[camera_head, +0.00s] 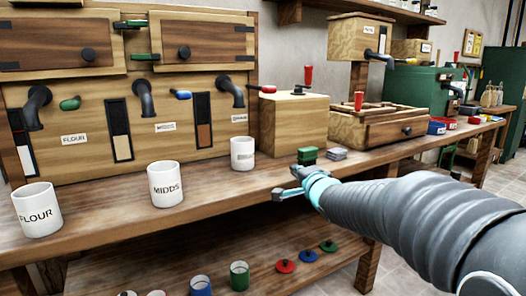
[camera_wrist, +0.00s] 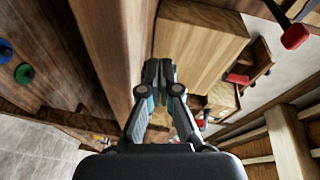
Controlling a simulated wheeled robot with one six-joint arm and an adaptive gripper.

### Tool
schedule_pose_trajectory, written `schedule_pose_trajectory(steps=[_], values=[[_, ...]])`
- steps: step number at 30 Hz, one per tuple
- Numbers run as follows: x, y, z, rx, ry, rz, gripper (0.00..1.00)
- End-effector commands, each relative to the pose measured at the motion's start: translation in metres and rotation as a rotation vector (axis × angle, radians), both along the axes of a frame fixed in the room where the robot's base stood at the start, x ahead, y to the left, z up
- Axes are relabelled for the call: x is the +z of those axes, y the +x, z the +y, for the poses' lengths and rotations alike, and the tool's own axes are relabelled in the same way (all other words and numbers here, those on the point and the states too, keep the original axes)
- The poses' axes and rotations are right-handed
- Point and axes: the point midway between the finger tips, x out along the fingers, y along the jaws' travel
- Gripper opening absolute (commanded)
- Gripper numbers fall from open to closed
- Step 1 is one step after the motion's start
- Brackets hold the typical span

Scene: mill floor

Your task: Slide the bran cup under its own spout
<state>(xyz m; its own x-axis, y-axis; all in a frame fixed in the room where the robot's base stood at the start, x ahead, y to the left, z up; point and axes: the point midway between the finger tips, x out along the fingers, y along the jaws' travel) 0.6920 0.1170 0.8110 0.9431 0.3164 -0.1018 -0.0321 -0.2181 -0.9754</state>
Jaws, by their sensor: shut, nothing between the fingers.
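Three white cups stand in a row on the bench. The bran cup appears to be the rightmost one (camera_head: 242,153); its label is too faint to read. It stands upright, below and slightly right of the rightmost spout (camera_head: 224,88) and in front of the cabinet face. A small, unreadable label (camera_head: 239,118) sits beside that spout. My gripper (camera_head: 279,193) is shut and empty near the bench's front edge, right of and nearer than this cup, not touching it. In the wrist view its fingers (camera_wrist: 158,68) are together. No cup shows there.
The MIDDS cup (camera_head: 165,184) and FLOUR cup (camera_head: 37,210) stand to the left. A wooden box (camera_head: 292,124) stands right of the bran cup. Green (camera_head: 307,155) and grey (camera_head: 337,154) blocks lie behind my gripper. Bench space between the MIDDS and bran cups is clear.

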Motion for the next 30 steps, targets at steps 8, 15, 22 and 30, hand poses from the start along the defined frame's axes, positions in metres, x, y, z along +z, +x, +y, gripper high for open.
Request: schedule_pose_trajectory(steps=[8, 15, 22, 30], values=[[0.008, 0.027, 0.036, 0.11, 0.212, -0.019, 0.0], [0.007, 0.05, 0.049, 0.117, 0.224, -0.018, 0.0], [0.008, 0.087, 0.067, 0.117, 0.223, -0.019, 0.0], [0.008, 0.115, 0.084, 0.116, 0.222, -0.02, 0.0]])
